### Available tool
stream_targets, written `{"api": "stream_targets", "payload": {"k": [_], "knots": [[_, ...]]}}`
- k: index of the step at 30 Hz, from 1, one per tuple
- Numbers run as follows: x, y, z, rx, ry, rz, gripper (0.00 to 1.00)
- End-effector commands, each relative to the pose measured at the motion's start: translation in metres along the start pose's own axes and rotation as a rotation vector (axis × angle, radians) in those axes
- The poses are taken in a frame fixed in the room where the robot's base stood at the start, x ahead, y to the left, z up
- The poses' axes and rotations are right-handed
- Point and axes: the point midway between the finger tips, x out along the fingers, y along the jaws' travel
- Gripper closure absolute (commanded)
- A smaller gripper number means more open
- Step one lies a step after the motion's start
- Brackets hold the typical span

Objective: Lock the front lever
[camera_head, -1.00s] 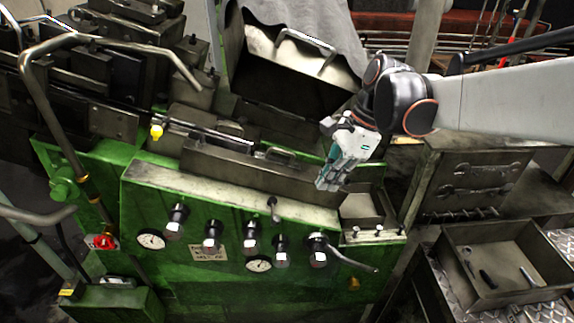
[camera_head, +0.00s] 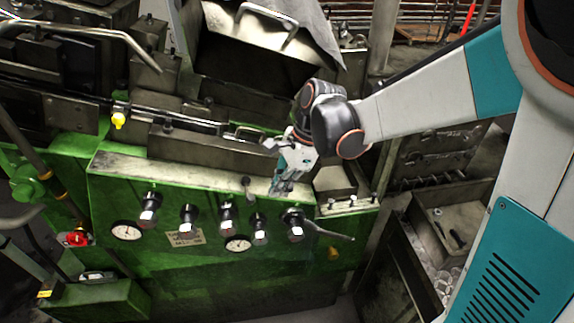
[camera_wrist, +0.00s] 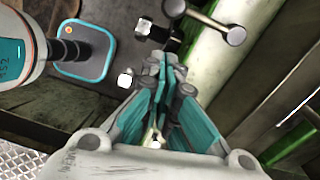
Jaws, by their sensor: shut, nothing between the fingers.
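The front panel has a long lever (camera_head: 333,235) at its right, its handle pointing right and slightly down from a dark hub. A short lever (camera_head: 248,186) stands at the panel's top edge. My gripper (camera_head: 276,192) is shut and empty, pointing down by that edge between the short lever and the long lever's hub. In the wrist view my gripper (camera_wrist: 163,62) has its fingers together, and a metal lever with a round end (camera_wrist: 234,35) lies just beyond the tips, apart from them. I cannot tell which of the two levers this is.
Several dark knobs with bright tips (camera_head: 187,220) and two gauges (camera_head: 126,232) line the green panel (camera_head: 120,190). A metal box (camera_head: 470,215) stands at the right, partly behind my arm. A grey cover (camera_head: 285,20) hangs behind.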

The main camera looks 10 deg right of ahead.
Motion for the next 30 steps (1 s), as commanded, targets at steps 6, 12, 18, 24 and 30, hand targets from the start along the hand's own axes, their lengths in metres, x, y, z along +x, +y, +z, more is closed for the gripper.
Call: {"api": "stream_targets", "payload": {"k": [6, 12, 18, 24, 30], "knots": [[0.008, 0.000, 0.023, -0.003, 0.000, 0.000, 1.00], [0.010, 0.000, 0.027, -0.001, 0.000, 0.000, 1.00], [0.010, 0.000, 0.027, -0.001, 0.000, 0.000, 1.00], [0.010, 0.001, 0.028, 0.013, 0.000, 0.000, 1.00], [0.010, 0.001, 0.032, 0.054, -0.002, 0.001, 1.00]]}}
